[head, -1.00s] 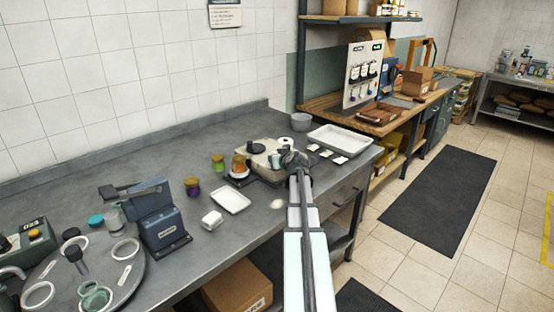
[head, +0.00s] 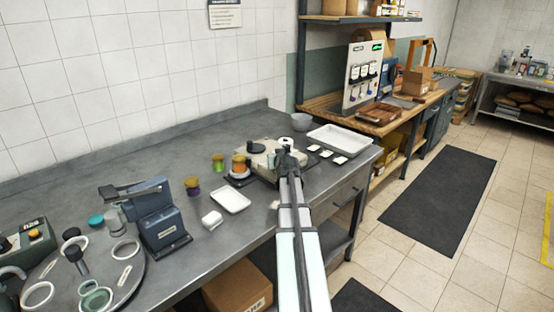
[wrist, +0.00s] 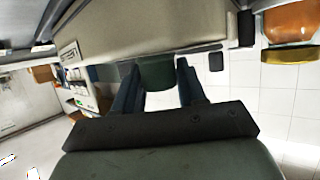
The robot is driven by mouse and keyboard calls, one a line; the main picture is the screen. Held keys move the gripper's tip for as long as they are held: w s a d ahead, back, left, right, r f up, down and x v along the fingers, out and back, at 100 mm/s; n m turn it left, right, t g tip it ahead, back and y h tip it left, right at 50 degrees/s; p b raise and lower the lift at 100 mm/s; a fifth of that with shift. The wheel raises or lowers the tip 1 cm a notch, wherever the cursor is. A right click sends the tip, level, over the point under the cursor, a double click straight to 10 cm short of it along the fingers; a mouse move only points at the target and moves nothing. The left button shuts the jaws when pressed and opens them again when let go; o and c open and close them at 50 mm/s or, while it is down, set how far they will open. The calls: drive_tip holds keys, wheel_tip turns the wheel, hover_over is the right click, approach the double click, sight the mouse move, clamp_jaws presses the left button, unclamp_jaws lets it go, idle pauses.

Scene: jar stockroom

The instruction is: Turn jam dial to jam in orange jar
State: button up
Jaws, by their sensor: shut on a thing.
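The cream machine (head: 262,158) stands near the back half of the grey bench, with a black knob on top. The orange jar (head: 239,170) with a gold lid is at its left end; it also shows at the top right of the wrist view (wrist: 290,22). My gripper (head: 284,152) is at the machine's right front side. In the wrist view, my two dark fingers (wrist: 157,70) are shut on a dark green rounded knob (wrist: 156,74) at the machine's side, apparently the jam dial. Any marks on it are hidden, and my gripper hides it in the head view.
A green jar (head: 218,163) and a purple jar (head: 192,188) stand left of the machine. A small white tray (head: 231,200) lies in front. A larger white tray (head: 338,141) and several white cards lie right. A blue device (head: 160,215) stands further left.

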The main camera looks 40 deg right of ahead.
drive_tip(key=o, duration=1)
drive_tip(key=shift+c, duration=0.2)
drive_tip(key=v, duration=1.3)
drive_tip(key=shift+s+a+r, duration=0.15)
drive_tip(key=shift+s+r, duration=0.05)
drive_tip(key=shift+s, duration=0.1)
